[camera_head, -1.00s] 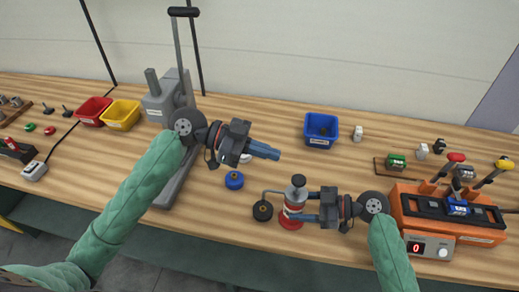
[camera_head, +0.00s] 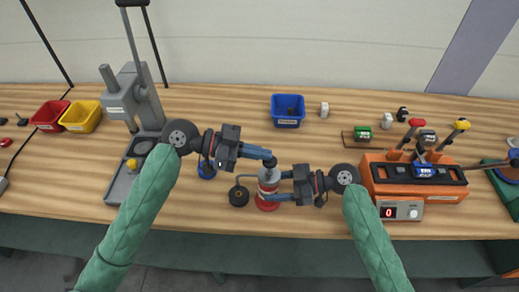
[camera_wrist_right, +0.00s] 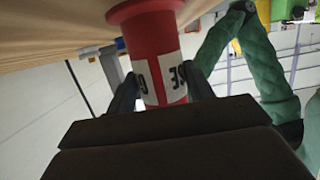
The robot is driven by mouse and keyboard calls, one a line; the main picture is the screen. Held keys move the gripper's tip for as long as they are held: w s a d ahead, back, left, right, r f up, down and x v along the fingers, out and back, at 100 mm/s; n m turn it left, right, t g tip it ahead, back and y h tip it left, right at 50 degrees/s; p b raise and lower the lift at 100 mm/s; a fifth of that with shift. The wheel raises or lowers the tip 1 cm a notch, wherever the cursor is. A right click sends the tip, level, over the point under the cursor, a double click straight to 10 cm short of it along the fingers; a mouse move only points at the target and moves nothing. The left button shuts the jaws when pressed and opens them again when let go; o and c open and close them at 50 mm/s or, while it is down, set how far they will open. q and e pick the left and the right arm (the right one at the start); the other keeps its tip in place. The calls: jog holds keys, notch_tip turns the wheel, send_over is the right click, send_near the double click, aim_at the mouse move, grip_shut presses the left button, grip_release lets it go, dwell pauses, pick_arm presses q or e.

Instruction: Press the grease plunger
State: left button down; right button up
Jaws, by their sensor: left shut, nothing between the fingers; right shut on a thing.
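The grease pump (camera_head: 268,184) is a red and white cylinder standing upright on a red foot near the table's front edge. Its dark plunger knob (camera_head: 270,163) is on top. A thin spout reaches left over a black round part (camera_head: 239,196). My right gripper (camera_head: 277,198) is shut on the pump body from the right. In the right wrist view the red body (camera_wrist_right: 155,62) with a white label sits between the fingers. My left gripper (camera_head: 270,157) is shut and empty, its fingertips at the knob; I cannot tell whether they touch it.
A blue round part (camera_head: 207,170) is partly hidden behind my left gripper. A grey lever press (camera_head: 135,100) stands at left, and an orange device (camera_head: 415,172) with levers at right. A blue bin (camera_head: 288,112) stands behind. The table between is mostly clear.

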pick_arm(q)
jog(key=shift+f, duration=1.55)
notch_tip(320, 180, up, 4)
jog(key=shift+r, duration=0.1)
jog(key=v, duration=1)
jog(key=shift+r, duration=0.1)
